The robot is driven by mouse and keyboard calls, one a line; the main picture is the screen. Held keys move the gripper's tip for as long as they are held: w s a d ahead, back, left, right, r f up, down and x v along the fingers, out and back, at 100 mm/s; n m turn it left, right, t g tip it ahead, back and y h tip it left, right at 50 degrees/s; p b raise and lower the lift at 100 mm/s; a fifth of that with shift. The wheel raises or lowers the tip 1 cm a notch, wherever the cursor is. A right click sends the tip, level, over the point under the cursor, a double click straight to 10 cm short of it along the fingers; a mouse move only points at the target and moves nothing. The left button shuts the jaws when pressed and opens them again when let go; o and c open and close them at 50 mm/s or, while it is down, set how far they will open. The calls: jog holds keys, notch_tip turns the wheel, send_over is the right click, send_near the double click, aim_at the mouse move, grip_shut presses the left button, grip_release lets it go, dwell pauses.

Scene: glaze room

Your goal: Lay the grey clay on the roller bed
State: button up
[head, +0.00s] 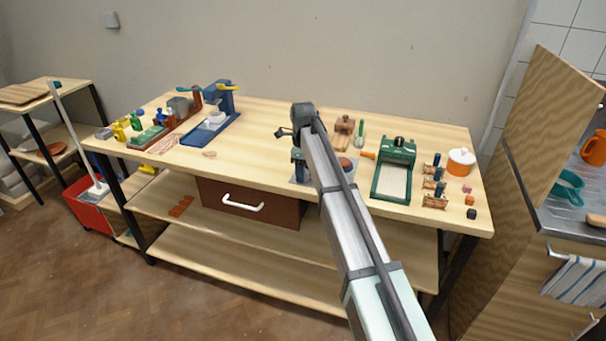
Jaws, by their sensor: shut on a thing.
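The roller bed (393,184) is a pale flat bed in a green frame, right of centre on the table, with a green roller housing across its far end. My gripper (285,132) is left of the roller bed, above the middle of the table and apart from the bed. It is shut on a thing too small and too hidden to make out. I cannot pick out the grey clay for certain.
A blue press (215,122) and several bottles stand at the left. My arm hides part of the table's middle. Table space left of centre is clear.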

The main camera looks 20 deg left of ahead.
notch_tip(320, 180, up, 9)
notch_tip(320, 180, up, 2)
send_over(393, 178)
jog(key=shift+f, duration=4.6)
jog(key=shift+f, duration=0.15)
jog(key=o, duration=1.1)
notch_tip(393, 178, up, 12)
jog(key=shift+r, duration=0.15)
